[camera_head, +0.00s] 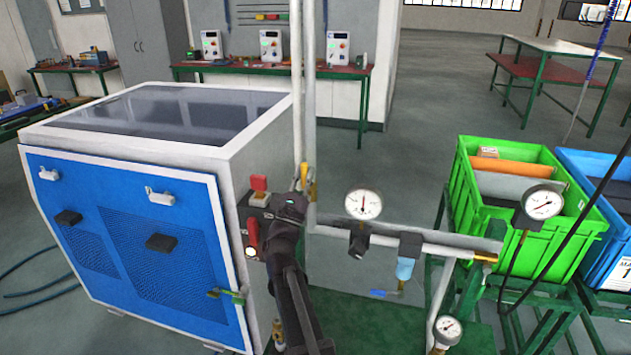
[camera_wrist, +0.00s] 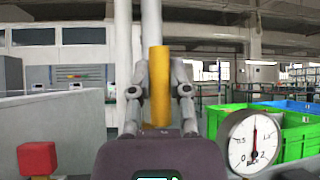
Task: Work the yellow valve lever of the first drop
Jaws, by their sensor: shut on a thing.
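The yellow valve lever (camera_wrist: 159,85) stands upright in the middle of the wrist view, in front of a pale vertical pipe. My gripper (camera_wrist: 160,74) has one finger on each side of it and is shut on it. In the head view, my gripper (camera_head: 297,190) is at the pipe beside the generator, and only part of the yellow lever (camera_head: 312,188) shows. The lever's lower end and pivot are hidden behind my gripper body in the wrist view.
A round gauge (camera_head: 363,204) is right of my gripper. A filter with a blue bowl (camera_head: 404,268) hangs from the horizontal pipe. A green crate (camera_head: 459,185) stands at right.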

